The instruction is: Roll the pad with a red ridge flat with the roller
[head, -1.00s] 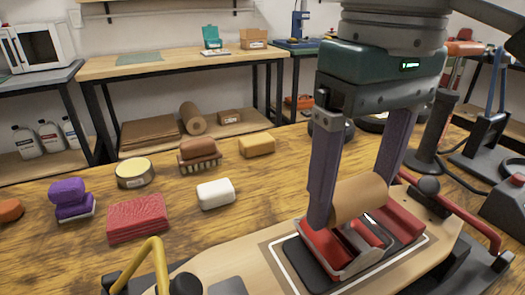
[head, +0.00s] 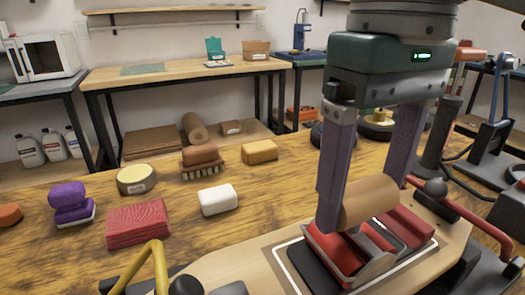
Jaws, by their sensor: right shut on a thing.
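My right gripper (head: 365,210) is shut on the brown cylindrical handle (head: 369,201) of the roller. The roller's grey metal frame (head: 375,263) and a red part beside it (head: 335,250) are low over the pad. The dark pad (head: 309,266) lies inside a white outline on the wooden board. A red raised strip (head: 408,226) shows to the right of the frame; the frame and fingers partly hide the pad. I cannot tell whether the roller touches the pad. My left gripper is not in view.
The wooden board (head: 235,272) has a yellow curved handle (head: 143,262) at its left and a red lever (head: 485,227) at its right. A red block (head: 138,222), white block (head: 218,199), brush (head: 200,160) and purple block (head: 70,200) stand on the table behind.

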